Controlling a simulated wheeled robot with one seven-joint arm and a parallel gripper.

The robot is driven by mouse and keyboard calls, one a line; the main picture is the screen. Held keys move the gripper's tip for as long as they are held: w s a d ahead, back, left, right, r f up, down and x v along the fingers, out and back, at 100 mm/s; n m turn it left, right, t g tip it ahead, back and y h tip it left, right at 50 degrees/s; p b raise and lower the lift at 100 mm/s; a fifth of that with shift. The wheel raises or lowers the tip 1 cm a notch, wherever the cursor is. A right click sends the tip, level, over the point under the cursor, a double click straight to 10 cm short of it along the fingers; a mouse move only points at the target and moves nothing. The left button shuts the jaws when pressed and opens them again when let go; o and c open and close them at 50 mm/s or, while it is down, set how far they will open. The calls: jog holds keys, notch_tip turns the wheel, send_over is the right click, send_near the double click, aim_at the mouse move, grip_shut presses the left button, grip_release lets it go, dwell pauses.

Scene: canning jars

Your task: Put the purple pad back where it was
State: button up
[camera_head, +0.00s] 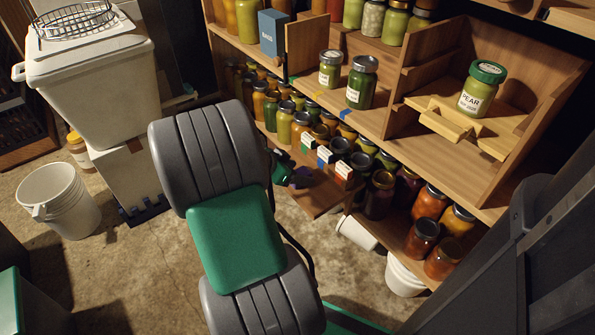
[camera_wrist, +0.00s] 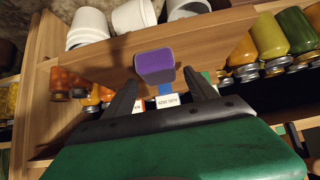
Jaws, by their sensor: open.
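The purple pad (camera_wrist: 156,66) is a small block with a paler purple rim, in the middle of the wrist view. It lies in front of a wooden board, just at or beyond my fingertips; I cannot tell whether it touches either finger. My gripper (camera_wrist: 161,77) is open, with its two dark fingers spread on either side below the pad. In the head view my gripper (camera_head: 289,168) is partly hidden behind my arm, and the purple pad (camera_head: 301,177) shows as a small dark patch beside it, above the wooden board (camera_head: 315,197).
Label cards (camera_head: 326,158) with coloured tops line the shelf edge close to my gripper. Rows of jars (camera_head: 285,122) crowd the lower shelf. A pear jar (camera_head: 481,88) stands on a wooden stand above. White buckets (camera_head: 404,275) sit below. The floor at the left is partly clear.

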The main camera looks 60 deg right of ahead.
jog(key=shift+w+a+r+p, duration=0.1)
jog(key=shift+a+r+p, duration=0.05)
jog(key=shift+r+p, duration=0.2)
jog(key=p+v, duration=0.3)
jog(key=v, duration=0.8)
jog(key=w+a+n+t+y, duration=0.35)
jog(key=w+a+n, duration=0.55)
jog(key=a, duration=0.5)
jog(key=s+a+n+t+y, duration=0.2)
jog(key=a+n+y, duration=0.3)
jog(key=a+n, duration=0.9)
jog(key=a, duration=0.7)
jog(key=shift+a+t, duration=0.3)
jog(key=shift+t, duration=0.05)
jog(key=shift+s+d+r, duration=0.1)
jog(key=shift+r, duration=0.05)
